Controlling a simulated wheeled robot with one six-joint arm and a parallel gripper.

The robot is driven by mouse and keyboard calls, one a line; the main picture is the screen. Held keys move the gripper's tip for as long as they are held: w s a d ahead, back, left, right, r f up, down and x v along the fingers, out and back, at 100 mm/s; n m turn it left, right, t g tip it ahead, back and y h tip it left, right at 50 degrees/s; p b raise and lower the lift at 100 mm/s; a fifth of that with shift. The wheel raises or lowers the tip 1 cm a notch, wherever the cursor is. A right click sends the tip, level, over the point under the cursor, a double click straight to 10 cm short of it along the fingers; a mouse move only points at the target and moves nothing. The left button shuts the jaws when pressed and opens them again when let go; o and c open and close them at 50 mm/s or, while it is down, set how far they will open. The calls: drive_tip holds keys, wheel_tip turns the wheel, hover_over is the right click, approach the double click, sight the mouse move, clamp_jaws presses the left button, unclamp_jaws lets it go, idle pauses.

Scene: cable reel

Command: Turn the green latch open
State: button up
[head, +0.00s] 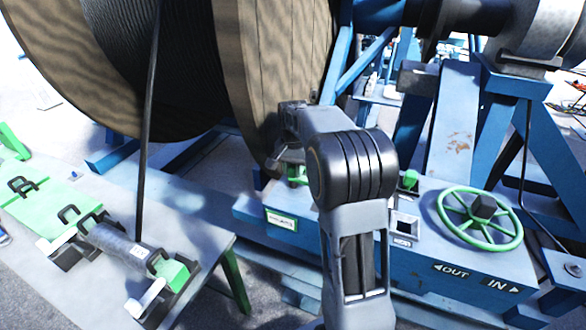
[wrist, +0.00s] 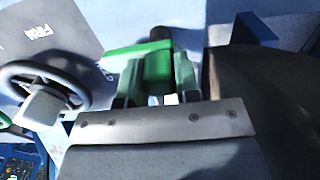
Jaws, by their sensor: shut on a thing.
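The green latch (wrist: 156,66) shows in the wrist view, between the two fingers of my gripper (wrist: 158,92). My gripper is shut on it. In the head view a small part of the green latch (head: 297,173) shows below my wrist, on top of the blue box, beside the wooden reel. My arm hides the rest of the latch and most of the fingers there. How far the latch is turned cannot be told.
The large wooden reel (head: 283,60) stands close behind my gripper. A green handwheel (head: 480,217) and a small green knob (head: 410,180) are on the blue box (head: 440,262) to the right. A bench (head: 195,215) with green clamps stands at left.

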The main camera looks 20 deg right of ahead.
sight(293, 165)
idle(0.3)
drive_tip(key=o, duration=0.9)
wheel_tip(293, 165, up, 14)
drive_tip(key=shift+f, duration=0.1)
idle(0.6)
